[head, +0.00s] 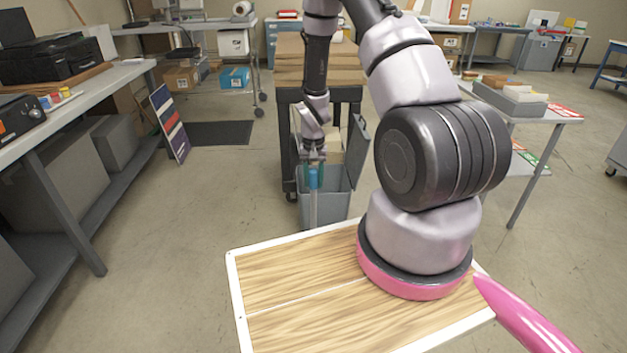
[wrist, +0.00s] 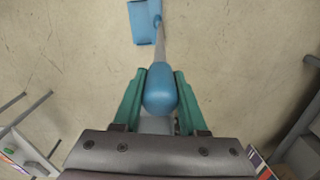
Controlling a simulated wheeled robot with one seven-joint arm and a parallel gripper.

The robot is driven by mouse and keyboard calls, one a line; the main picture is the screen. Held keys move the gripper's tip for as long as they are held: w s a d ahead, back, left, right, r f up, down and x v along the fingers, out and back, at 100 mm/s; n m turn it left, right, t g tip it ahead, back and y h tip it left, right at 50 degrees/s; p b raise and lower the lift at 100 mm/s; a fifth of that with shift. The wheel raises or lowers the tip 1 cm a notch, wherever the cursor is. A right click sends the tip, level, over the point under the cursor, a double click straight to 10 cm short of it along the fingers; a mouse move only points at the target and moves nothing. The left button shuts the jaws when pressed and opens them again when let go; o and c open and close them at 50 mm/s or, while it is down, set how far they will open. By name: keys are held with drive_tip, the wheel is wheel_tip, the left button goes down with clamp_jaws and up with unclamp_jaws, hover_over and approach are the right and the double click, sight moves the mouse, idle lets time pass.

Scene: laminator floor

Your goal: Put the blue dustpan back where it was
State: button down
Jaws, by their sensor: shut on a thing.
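The blue dustpan shows in the wrist view, its blue pan (wrist: 143,22) at the far end of a long grey stick, with a thick blue handle grip near me. My gripper (wrist: 160,92) has its two green fingers shut on that blue grip. In the head view my gripper (head: 314,172) points down with the dustpan's blue grip (head: 313,180) between its fingers, and the grey stick hangs below it. The pan itself is hidden in the head view, behind my wooden-topped base. In the wrist view the pan appears over bare floor.
A grey bin (head: 325,208) with an open lid stands just behind the dustpan, before a dark cart (head: 290,130) stacked with brown boards. Workbenches stand left (head: 75,100) and right (head: 548,118). A dark mat (head: 215,133) and a leaning sign (head: 169,123) are at left. Floor at left-centre is clear.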

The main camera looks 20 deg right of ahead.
drive_tip(key=shift+f, duration=0.1)
drive_tip(key=shift+c, duration=2.2)
unclamp_jaws()
wheel_tip(320, 180, up, 13)
drive_tip(key=shift+r, duration=0.1)
drive_tip(key=s+a+r+t, duration=0.1)
drive_tip(key=s+r+t, duration=0.15)
drive_tip(key=r, duration=0.85)
drive_tip(key=s+r+t, duration=0.1)
drive_tip(key=s+r, duration=0.2)
drive_tip(key=r, duration=0.8)
drive_tip(key=s+a+r+t+y, duration=0.2)
drive_tip(key=s+a+r+t, duration=0.1)
drive_tip(key=s+r, duration=1.1)
drive_tip(key=s, duration=0.3)
drive_tip(key=shift+n+t, duration=0.35)
drive_tip(key=shift+n, duration=0.05)
drive_tip(key=shift+w+a, duration=0.1)
